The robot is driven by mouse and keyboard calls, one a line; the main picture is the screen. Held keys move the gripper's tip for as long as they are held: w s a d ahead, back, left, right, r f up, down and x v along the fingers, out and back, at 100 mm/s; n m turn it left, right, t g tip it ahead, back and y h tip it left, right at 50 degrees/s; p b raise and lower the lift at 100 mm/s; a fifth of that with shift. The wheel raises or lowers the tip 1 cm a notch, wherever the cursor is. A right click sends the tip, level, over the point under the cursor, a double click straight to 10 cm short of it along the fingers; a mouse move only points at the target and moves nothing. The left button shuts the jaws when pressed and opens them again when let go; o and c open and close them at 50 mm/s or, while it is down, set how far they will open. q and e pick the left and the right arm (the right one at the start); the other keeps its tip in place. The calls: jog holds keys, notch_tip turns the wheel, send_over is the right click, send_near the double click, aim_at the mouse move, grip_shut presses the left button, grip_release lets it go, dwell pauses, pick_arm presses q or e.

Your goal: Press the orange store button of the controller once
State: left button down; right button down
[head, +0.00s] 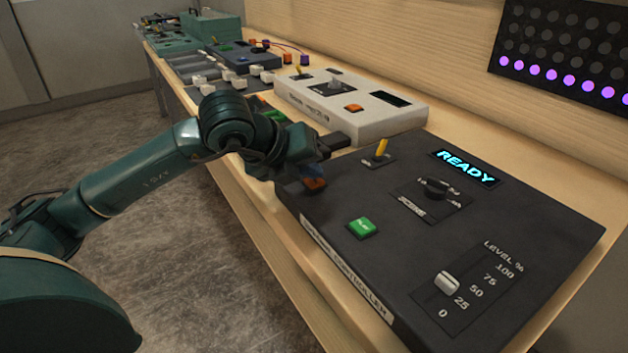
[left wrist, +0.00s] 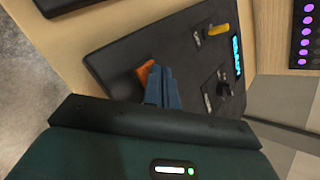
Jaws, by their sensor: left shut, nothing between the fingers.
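The dark controller (head: 480,225) lies on the bench at the right, and its display (head: 465,166) reads READY. Its orange button (head: 315,184) is partly hidden behind my left gripper (head: 314,172). In the left wrist view the orange button (left wrist: 145,72) shows beside the shut, empty fingertips (left wrist: 157,70). The fingertips overlap the button's edge in that view; I cannot tell whether they touch it. My right gripper is in neither view.
The controller also carries a green button (head: 362,228), a yellow toggle (head: 380,150), a black knob (head: 437,188) and a level slider (head: 447,283). A white console (head: 350,105) stands behind. A panel (head: 565,50) shows a lit purple row.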

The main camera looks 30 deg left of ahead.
aim_at(309, 183)
pick_arm(q)
jog(key=shift+f+b, duration=0.3)
jog(key=shift+r, duration=0.1)
dwell(0.5)
jog(key=shift+r+p, duration=0.45)
jog(key=shift+r, duration=0.35)
jog(key=shift+r+p, duration=1.55)
jog(key=shift+r, duration=0.95)
